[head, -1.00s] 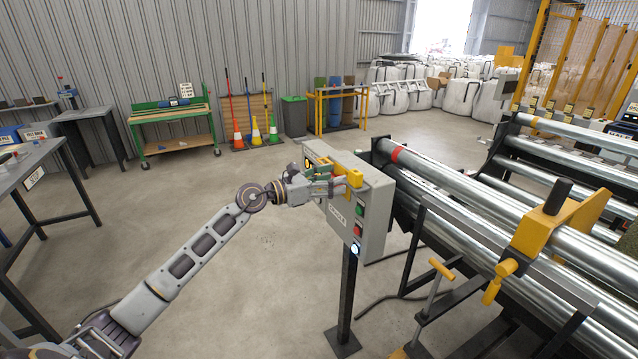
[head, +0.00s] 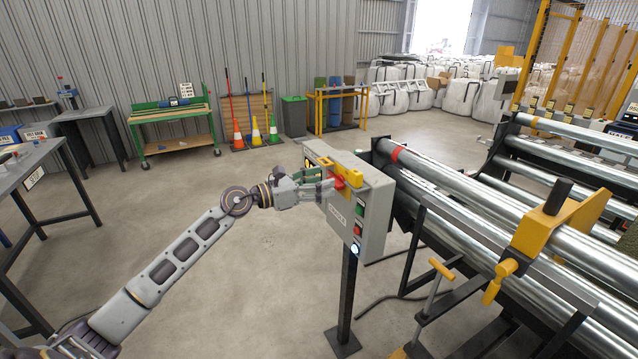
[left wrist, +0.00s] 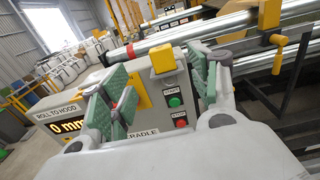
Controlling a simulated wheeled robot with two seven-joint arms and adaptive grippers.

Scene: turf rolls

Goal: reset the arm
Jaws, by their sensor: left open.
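My left arm reaches in from the lower left of the head view to a grey control box (head: 372,215) on a black post. My left gripper (head: 328,180) is open beside the box's upper left part, close to a red part (head: 340,182) and a yellow block (head: 352,175) there. In the left wrist view the green-padded fingers of the gripper (left wrist: 158,88) stand apart with nothing held between them. The yellow block (left wrist: 163,60), a green button (left wrist: 174,101) and a red button (left wrist: 180,122) show beyond them. I cannot tell whether a finger touches the box. My right gripper is out of view.
A machine with long steel rollers (head: 460,195) and a yellow clamp (head: 545,230) stands right of the box. Dark tables (head: 40,160) are at the left, and a green workbench (head: 172,115) is by the wall. The floor between is clear.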

